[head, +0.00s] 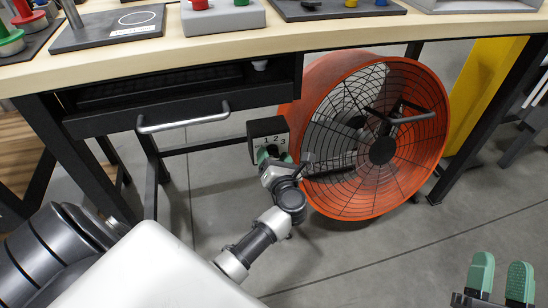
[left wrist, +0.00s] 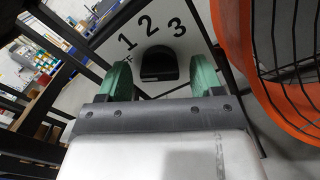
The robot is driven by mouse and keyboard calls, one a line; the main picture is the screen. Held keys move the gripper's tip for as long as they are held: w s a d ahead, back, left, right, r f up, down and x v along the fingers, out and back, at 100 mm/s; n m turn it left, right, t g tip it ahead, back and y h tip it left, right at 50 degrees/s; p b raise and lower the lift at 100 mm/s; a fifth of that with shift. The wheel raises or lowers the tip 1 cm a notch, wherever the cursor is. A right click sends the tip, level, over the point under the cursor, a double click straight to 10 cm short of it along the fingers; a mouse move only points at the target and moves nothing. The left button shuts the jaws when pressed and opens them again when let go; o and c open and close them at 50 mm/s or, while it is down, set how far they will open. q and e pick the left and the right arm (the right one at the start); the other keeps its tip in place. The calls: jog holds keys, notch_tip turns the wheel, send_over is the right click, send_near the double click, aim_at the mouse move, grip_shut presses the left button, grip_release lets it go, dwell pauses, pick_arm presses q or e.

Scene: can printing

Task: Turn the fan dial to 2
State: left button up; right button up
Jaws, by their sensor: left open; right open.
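The fan (head: 365,140) is a large orange drum with a black wire grille, standing on the floor under the table. Its black control box (head: 262,127) has a pale panel marked 1, 2, 3. My left gripper (head: 273,156) is at this panel and hides the dial in the head view. In the left wrist view, the black dial (left wrist: 159,65) lies between the open green fingers of my left gripper (left wrist: 163,78), with gaps at both sides. Which number the dial points at I cannot tell. My right gripper (head: 500,282) is open and empty at the bottom right.
The wooden table (head: 270,42) spans the top, with a black drawer (head: 190,113) and its metal handle (head: 183,119) left of the control box. Black table legs and a yellow panel (head: 484,85) flank the fan. The grey floor in front is clear.

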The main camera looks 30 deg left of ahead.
pick_arm(q)
jog(key=c, duration=0.9)
